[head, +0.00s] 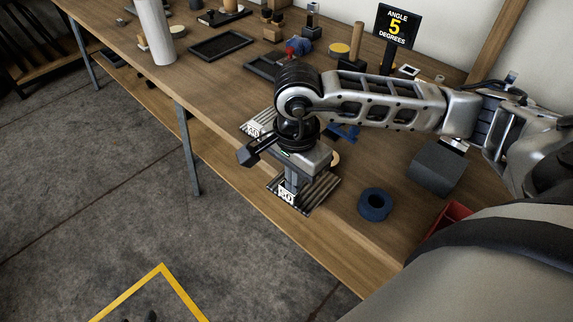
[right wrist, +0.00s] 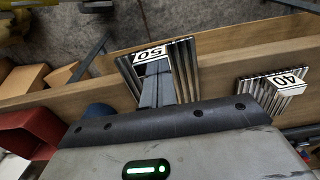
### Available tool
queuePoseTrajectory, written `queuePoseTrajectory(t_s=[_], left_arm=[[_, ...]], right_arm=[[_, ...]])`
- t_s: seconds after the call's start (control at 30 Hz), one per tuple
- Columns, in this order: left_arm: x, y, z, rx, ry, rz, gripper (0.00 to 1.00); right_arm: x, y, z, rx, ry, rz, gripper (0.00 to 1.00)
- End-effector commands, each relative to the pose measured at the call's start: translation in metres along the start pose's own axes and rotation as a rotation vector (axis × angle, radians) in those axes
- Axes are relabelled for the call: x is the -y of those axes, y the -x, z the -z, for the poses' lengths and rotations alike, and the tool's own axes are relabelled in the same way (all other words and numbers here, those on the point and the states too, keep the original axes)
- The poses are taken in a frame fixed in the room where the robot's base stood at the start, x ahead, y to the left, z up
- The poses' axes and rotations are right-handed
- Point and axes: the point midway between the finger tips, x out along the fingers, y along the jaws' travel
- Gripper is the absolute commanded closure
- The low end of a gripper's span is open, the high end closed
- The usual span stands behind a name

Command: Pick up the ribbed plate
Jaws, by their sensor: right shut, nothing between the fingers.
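A ribbed plate (head: 318,192) with a white number label lies near the front edge of the wooden table. It also shows in the right wrist view (right wrist: 185,67), where the label reads 50. A second ribbed plate (right wrist: 275,97) labelled 40 lies beside it; part of it shows in the head view (head: 253,129), behind my arm. My right gripper (head: 291,190) points down over the 50 plate, its fingers shut together and hiding part of the ribs. I cannot tell whether the fingertips touch the plate. My left gripper is not in view.
A blue ring (head: 375,205) and a dark grey block (head: 437,168) are right of the plate, with a red bin (head: 447,222) nearer me. Black trays (head: 221,44), a white cylinder (head: 155,32) and an ANGLE 5 DEGREES sign (head: 396,26) stand farther back.

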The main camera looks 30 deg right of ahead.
Motion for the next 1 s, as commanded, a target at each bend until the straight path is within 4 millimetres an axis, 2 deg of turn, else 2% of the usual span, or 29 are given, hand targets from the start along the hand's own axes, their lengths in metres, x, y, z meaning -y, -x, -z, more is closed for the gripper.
queuePoseTrajectory(t_s=[0.1,0.47,0.57,0.73,0.8,1.0], left_arm=[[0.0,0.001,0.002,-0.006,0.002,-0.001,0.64],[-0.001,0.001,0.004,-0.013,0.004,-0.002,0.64],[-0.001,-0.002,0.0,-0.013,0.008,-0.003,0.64],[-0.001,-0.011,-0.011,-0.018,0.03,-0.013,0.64],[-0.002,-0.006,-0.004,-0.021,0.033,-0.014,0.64],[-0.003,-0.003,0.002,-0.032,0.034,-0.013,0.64]], right_arm=[[-0.006,0.0,0.0,0.0,-0.019,-0.001,1.0],[-0.004,0.0,0.001,-0.001,-0.016,0.0,1.0],[-0.004,-0.002,0.01,-0.003,-0.017,0.001,1.0],[-0.005,-0.005,0.042,-0.006,-0.017,0.001,1.0],[-0.004,0.021,0.037,-0.001,-0.008,0.008,1.0],[-0.004,0.066,0.037,0.0,-0.008,0.006,1.0]])
